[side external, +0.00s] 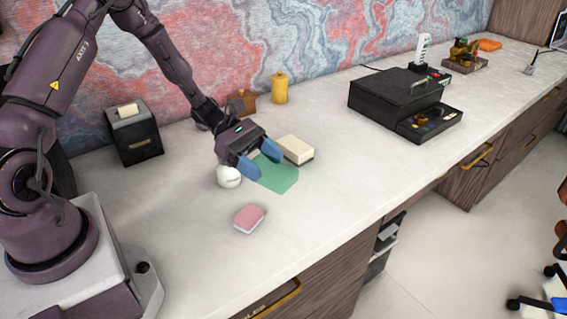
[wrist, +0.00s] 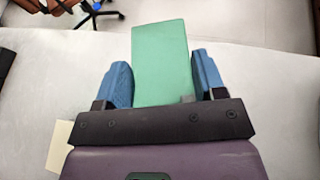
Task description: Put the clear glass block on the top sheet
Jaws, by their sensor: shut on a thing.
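A green sheet (side external: 280,176) lies flat on the pale desk top, and it also shows between my fingers in the wrist view (wrist: 160,60). My gripper (side external: 257,161) is low over the sheet's back left part, pointing down. Its two blue fingers stand wide apart, one on each side of the green in the wrist view (wrist: 163,88). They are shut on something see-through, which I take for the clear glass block. Its outline hardly shows against the green. I cannot tell whether it touches the sheet or is just above it.
A cream block (side external: 295,149) stands close behind the sheet. A white ball (side external: 229,176) is close at its left, and a pink block (side external: 248,218) lies in front. A black dispenser (side external: 134,132), a yellow jar (side external: 280,88) and a black case (side external: 395,95) stand farther off. The desk's front right is clear.

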